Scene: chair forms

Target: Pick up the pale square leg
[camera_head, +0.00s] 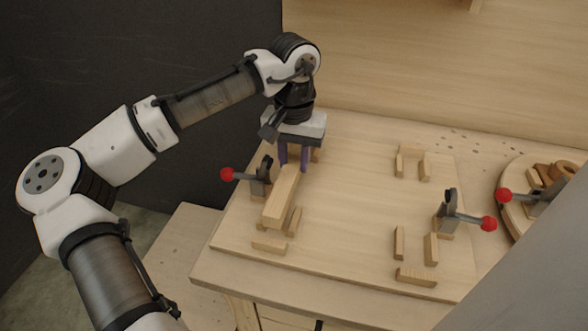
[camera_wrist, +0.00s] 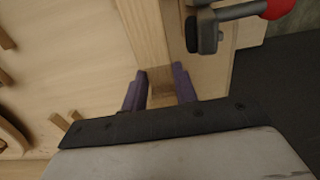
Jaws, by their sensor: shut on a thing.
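The pale square leg (camera_head: 281,196) is a long light-wood bar at the left of the board, among small wooden blocks and beside a red-knobbed clamp. My gripper (camera_head: 293,165) points down at the leg's far end, its purple fingers shut on it. In the wrist view the leg (camera_wrist: 146,32) runs up from between the two fingers (camera_wrist: 159,82), one on each side of its end. I cannot tell whether the leg touches the board.
The red-knobbed clamp (camera_head: 262,177) stands close left of the leg; it also shows in the wrist view (camera_wrist: 207,30). Another clamp (camera_head: 450,212) and small blocks (camera_head: 416,277) are on the right. A round wooden piece (camera_head: 512,215) lies far right. The board's middle (camera_head: 350,210) is clear.

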